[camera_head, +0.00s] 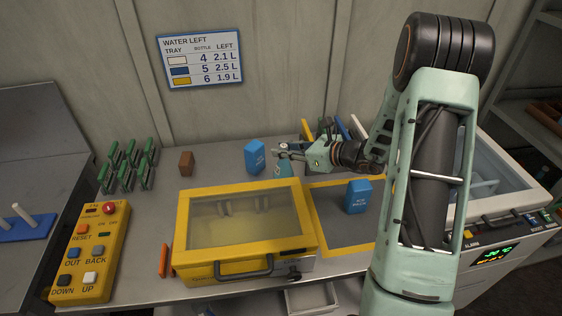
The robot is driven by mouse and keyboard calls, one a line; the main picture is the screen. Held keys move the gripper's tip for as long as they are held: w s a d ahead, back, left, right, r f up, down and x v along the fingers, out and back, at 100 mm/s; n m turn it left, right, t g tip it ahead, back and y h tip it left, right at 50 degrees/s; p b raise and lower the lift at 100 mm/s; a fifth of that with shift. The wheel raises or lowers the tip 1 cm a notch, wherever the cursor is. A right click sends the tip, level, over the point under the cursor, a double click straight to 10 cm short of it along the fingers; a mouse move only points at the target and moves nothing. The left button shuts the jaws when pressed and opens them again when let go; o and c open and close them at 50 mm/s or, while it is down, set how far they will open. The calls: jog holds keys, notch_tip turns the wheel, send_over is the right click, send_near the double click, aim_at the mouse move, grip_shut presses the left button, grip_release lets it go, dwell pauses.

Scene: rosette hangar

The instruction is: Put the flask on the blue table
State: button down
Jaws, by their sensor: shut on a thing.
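My gripper (283,152) reaches in from the right over the back of the grey bench. It is shut on what looks like the flask (283,170), a small teal shape just below the fingertips and behind the yellow-framed box. The flask is partly hidden, and I cannot tell whether it touches the bench. No blue table can be made out for certain; a blue board with white pegs (22,229) lies on the surface at the far left.
One blue ice brick (254,158) stands just left of my gripper, another (357,196) on the yellow-outlined area. A yellow lidded box (245,267), green racks (128,165), a brown block (186,163) and a yellow control box (92,255) take up bench room. A cooler stands right.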

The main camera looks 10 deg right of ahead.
aim_at(287, 161)
jog(key=shift+f, duration=2)
jog(key=shift+f, duration=0.2)
jog(key=c, duration=1.7)
grip_release()
jog(key=shift+c, duration=0.2)
jog(key=shift+r, duration=0.1)
